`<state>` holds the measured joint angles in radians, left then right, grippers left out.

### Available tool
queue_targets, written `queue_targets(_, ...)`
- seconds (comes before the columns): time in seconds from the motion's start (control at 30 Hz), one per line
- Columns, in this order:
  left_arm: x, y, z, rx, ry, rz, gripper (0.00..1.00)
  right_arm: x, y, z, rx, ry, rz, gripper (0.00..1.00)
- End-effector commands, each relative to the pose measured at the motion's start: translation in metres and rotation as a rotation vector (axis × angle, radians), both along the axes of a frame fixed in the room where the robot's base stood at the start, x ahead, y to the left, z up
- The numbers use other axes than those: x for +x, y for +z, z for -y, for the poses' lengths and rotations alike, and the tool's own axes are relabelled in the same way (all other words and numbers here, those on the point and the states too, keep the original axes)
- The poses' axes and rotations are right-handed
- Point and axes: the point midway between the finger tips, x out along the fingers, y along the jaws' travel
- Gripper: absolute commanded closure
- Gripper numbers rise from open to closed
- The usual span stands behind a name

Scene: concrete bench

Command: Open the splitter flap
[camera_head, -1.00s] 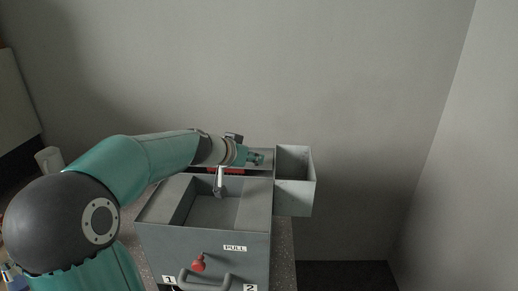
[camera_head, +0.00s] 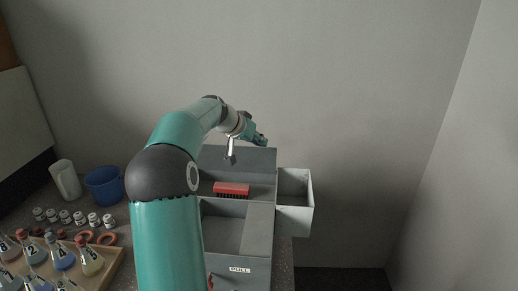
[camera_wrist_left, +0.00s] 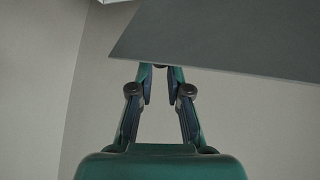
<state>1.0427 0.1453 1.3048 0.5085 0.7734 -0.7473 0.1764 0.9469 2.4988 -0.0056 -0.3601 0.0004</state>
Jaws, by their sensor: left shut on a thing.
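The splitter (camera_head: 258,230) is a grey box machine with a "PULL" label on its front. At its back, a grey panel that looks like the splitter flap (camera_head: 255,160) stands raised and tilted. My left gripper (camera_head: 262,141) is at the top right edge of this panel. In the left wrist view my left gripper (camera_wrist_left: 160,69) has its fingertips together at the lower edge of the grey flap (camera_wrist_left: 225,40), shut on it. The fingertips' far side is hidden by the flap. My right gripper is not in view.
A red brush (camera_head: 231,188) lies on the machine in front of the flap. An open grey bin (camera_head: 307,221) hangs on its right side. Left of my arm are a blue cup (camera_head: 104,186), a white cup (camera_head: 65,180), several small vials and a wooden rack (camera_head: 104,266) of flasks.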

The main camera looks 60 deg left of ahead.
Motion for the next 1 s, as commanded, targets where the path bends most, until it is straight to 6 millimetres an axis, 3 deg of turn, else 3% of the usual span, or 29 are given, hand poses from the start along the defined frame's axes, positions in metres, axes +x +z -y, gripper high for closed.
queue_targets(0.1, 0.0014, -0.0064, -0.0091, -0.022, -0.005, -0.007, 1.0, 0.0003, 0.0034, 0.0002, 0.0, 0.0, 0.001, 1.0)
queue_targets(0.4, 0.0023, -0.0107, -0.0064, -0.028, -0.011, -0.012, 0.52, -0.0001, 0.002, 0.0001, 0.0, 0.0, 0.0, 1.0)
queue_targets(1.0, 0.005, -0.0077, -0.0051, -0.021, -0.012, -0.009, 0.52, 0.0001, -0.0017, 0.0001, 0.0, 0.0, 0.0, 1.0)
